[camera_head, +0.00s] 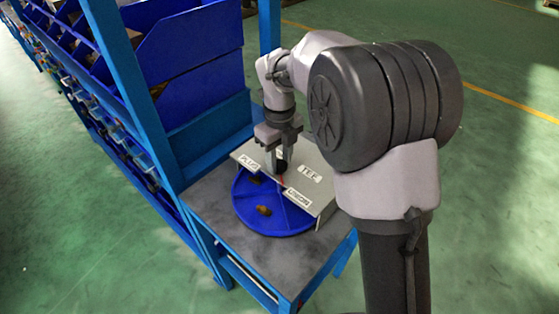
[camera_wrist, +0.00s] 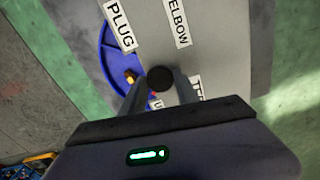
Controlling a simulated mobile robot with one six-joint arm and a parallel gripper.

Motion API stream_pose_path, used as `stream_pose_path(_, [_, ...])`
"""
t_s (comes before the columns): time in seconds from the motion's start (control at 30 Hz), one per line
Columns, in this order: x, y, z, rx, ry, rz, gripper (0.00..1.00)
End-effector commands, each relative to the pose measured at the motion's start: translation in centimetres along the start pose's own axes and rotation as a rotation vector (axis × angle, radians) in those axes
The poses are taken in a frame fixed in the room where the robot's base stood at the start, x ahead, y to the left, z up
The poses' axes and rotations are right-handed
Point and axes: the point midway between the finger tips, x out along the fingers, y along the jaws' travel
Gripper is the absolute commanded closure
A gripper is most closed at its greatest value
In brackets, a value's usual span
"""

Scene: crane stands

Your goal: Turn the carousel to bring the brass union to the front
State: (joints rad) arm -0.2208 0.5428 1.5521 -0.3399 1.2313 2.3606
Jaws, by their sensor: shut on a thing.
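The blue round carousel (camera_head: 288,222) stands on a grey table, partly under a grey cover (camera_head: 322,186) with labels. A small brass-brown fitting (camera_head: 264,210) lies in its open front part. Another fitting (camera_head: 254,180) lies near the PLUG label; I cannot tell which is the union. In the wrist view a sliver of the carousel (camera_wrist: 111,62) shows with a brass piece (camera_wrist: 130,77) on it. My gripper (camera_head: 281,160) points down over the cover's front edge. Its fingers are shut on a black round knob (camera_wrist: 160,77). The carousel's back is hidden.
Labels read PLUG (camera_wrist: 121,26), ELBOW (camera_wrist: 177,22) and TEE (camera_head: 310,174); one near my fingers is partly hidden in the wrist view. A blue rack with bins (camera_head: 195,50) stands close on the left. The table's front strip (camera_head: 240,245) is clear.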

Motion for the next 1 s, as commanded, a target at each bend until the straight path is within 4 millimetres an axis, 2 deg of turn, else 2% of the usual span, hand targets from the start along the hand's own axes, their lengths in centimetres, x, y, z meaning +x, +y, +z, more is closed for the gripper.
stream_pose_path(0.4, [-0.22,-0.12,0.17,0.11,-0.007,-0.004,1.0])
stream_pose_path(1.0, [-0.28,-0.11,0.17,0.134,-0.007,-0.004,1.0])
